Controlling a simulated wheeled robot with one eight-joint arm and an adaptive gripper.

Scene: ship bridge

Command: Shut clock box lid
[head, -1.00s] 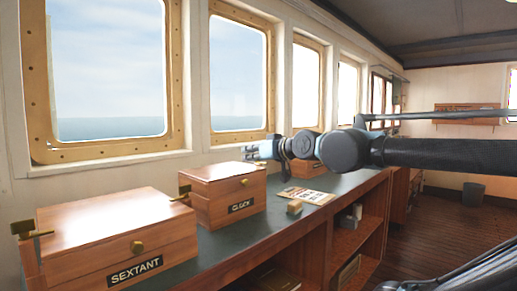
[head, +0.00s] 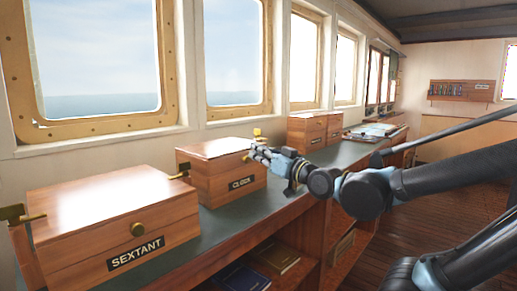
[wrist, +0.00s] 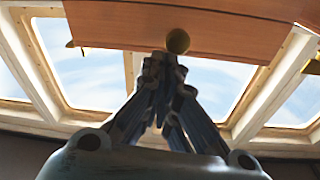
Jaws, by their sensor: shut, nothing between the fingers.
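The wooden clock box (head: 204,184), with a black CLOCK label (head: 241,183), stands on the dark counter under the windows. Its lid (head: 214,148) looks down on the box; I cannot tell whether a thin gap is left. A brass knob is on its front, and it shows in the wrist view (wrist: 178,41), which appears upside down. My gripper (head: 256,152) is shut and empty at the front right of the box, with its fingertips at or just in front of the knob. I cannot tell whether they touch. The fingers also show in the wrist view (wrist: 163,62).
A larger SEXTANT box (head: 110,210) stands nearer on the left, with brass pieces at its top corners. More wooden boxes (head: 308,132) stand farther along the counter (head: 222,215). Open shelves with books (head: 275,259) lie below. The floor (head: 460,195) to the right is clear.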

